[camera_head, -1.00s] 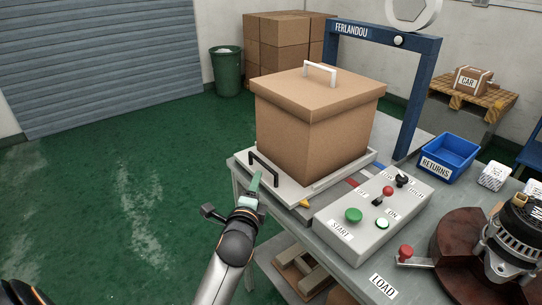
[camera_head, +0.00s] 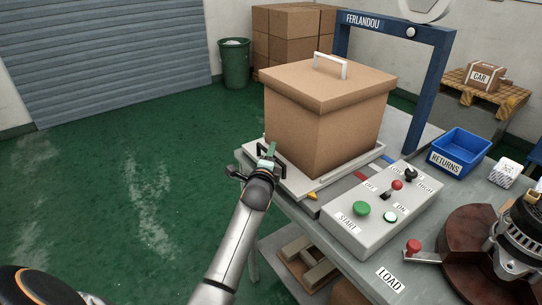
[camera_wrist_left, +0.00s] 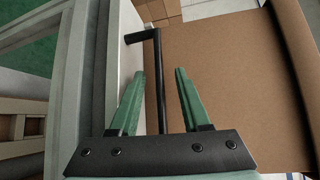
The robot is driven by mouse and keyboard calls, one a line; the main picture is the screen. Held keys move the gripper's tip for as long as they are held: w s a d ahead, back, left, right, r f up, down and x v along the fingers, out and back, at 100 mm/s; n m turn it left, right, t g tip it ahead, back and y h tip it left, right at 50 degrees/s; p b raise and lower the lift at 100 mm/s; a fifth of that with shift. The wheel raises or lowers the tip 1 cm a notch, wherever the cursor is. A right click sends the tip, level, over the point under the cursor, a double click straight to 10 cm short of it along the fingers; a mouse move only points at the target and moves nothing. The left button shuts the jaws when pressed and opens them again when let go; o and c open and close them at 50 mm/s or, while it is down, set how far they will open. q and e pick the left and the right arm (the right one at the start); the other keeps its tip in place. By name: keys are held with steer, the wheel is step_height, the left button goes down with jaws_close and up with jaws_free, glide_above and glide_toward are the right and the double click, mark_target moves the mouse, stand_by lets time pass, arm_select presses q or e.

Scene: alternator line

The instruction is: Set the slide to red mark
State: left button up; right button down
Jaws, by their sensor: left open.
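The slide (camera_head: 291,184) is a pale flat plate with a big lidded cardboard box (camera_head: 322,125) on it. Its black handle (camera_head: 260,152) stands at the near left end. A red mark (camera_head: 361,175) lies on the bench beside the slide, with a yellow piece (camera_head: 312,196) nearer the handle end and a blue mark (camera_head: 387,159) farther along. My left gripper (camera_head: 268,154) is at the handle. In the left wrist view its green fingers (camera_wrist_left: 159,78) are open, with the handle's black bar (camera_wrist_left: 160,90) between them, apparently clear of both. My right gripper is not in view.
A grey control box (camera_head: 380,218) with START and switches stands right of the slide. A blue frame (camera_head: 425,90) rises behind the cardboard box. A RETURNS bin (camera_head: 459,150) and an alternator fixture (camera_head: 470,235) are at the right. The floor at left is clear.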

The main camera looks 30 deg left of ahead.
arm_select(q)
jaws_close()
stand_by(0.3)
stand_by(1.1)
